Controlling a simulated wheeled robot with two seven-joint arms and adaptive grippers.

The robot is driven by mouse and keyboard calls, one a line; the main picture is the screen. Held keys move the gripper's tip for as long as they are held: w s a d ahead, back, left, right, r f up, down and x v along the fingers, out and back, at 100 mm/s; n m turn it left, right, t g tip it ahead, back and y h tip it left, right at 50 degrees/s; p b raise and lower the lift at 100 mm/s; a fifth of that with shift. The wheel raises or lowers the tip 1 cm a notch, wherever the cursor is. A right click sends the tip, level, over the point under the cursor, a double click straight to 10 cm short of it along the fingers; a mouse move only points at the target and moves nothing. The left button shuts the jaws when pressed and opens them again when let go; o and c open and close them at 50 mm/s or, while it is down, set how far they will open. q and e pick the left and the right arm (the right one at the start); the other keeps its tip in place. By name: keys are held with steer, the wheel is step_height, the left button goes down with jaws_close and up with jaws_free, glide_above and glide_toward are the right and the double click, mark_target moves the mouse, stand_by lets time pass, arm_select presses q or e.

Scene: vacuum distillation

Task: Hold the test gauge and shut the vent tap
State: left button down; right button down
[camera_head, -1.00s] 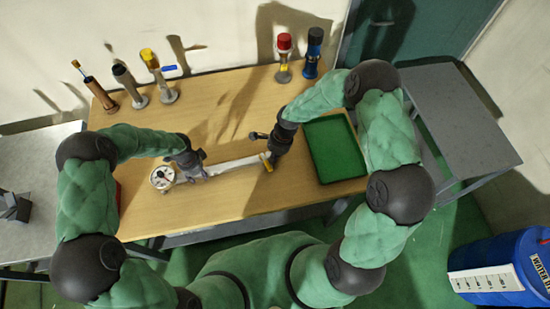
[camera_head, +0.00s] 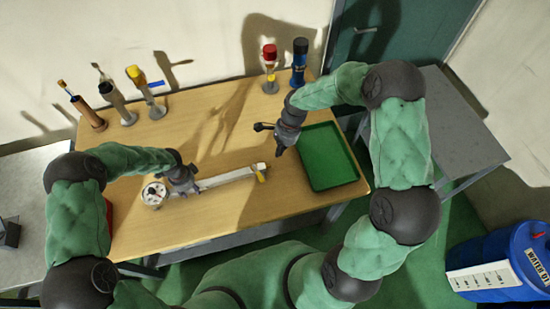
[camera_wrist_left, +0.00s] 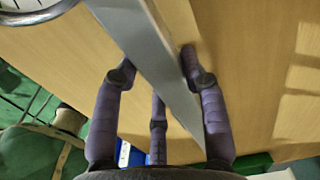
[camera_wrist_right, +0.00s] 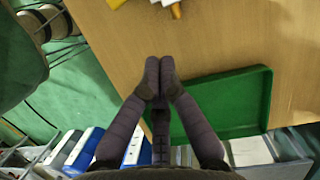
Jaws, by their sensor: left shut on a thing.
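The test gauge has a round white dial (camera_head: 154,194) at the left and a long silver bar (camera_head: 228,178) running right. Part of the dial shows at the upper left of the left wrist view (camera_wrist_left: 30,8). My left gripper (camera_head: 183,188) is shut on the bar just right of the dial; the bar passes between its fingers (camera_wrist_left: 157,75). A tap with a yellow handle (camera_head: 261,176) sits at the bar's right end; its yellow part shows at the top edge of the right wrist view (camera_wrist_right: 178,5). My right gripper (camera_head: 279,153) is apart from the tap, its fingertips together and empty (camera_wrist_right: 161,75).
A green tray (camera_head: 328,158) lies on the wooden table (camera_head: 215,225) at right. Upright fittings, including a yellow-topped one (camera_head: 134,73), a red-topped one (camera_head: 269,55) and a blue one (camera_head: 299,65), line the back edge. The table's middle is mostly clear.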

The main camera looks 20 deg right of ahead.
steer(key=shift+v, duration=0.9)
arm_select(q)
steer(key=c, duration=0.6)
jaws_free()
step_height(320, 180, up, 12)
